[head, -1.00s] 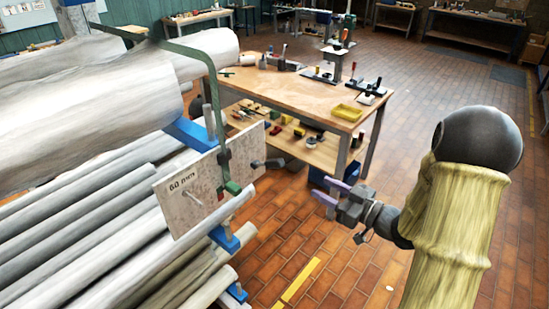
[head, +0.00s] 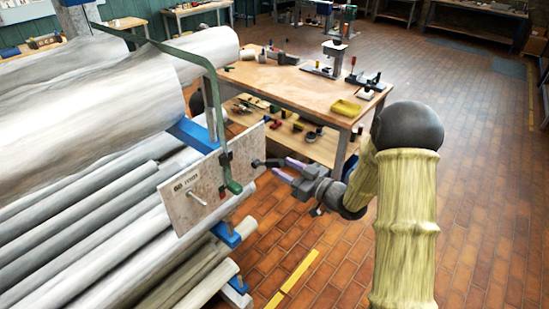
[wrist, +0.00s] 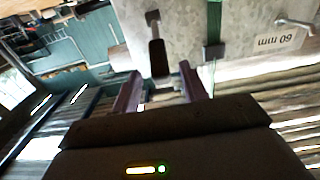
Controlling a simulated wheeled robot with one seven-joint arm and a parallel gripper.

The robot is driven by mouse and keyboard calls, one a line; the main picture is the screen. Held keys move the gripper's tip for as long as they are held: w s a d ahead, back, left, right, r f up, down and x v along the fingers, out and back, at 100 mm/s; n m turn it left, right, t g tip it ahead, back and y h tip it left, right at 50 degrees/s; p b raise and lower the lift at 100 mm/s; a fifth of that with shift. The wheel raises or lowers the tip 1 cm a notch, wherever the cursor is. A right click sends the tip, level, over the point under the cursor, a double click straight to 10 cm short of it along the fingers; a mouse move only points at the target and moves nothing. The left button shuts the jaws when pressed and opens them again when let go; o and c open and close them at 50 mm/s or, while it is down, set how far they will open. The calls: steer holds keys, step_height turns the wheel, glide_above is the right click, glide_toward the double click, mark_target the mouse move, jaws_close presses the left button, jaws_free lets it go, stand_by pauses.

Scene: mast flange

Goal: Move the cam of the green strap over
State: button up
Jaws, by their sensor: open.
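The green strap (head: 213,95) runs over the pale rolls and down the front of a plate (head: 200,187) marked 60 mm. A dark buckle (head: 226,158) and a green end piece (head: 234,187) sit on it. A dark lever (head: 268,162), seemingly the cam's handle, sticks out from the plate right of the strap. My gripper (head: 289,170) is open, its purple fingers pointing at the lever's free end. In the wrist view, the lever (wrist: 157,55) lies between the lines of the two fingers (wrist: 160,78); I cannot tell whether they touch it. The strap also shows there (wrist: 214,20).
A metal peg (head: 196,197) sticks out of the plate's left part. Blue rack arms (head: 228,234) carry the rolls and pipes. A wooden workbench (head: 300,85) with tools stands behind my gripper. The brick floor (head: 440,120) to the right is clear.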

mark_target(270, 160)
steer(key=p+x, duration=0.1)
steer(key=x, duration=0.3)
steer(key=shift+w+a, duration=0.25)
jaws_close()
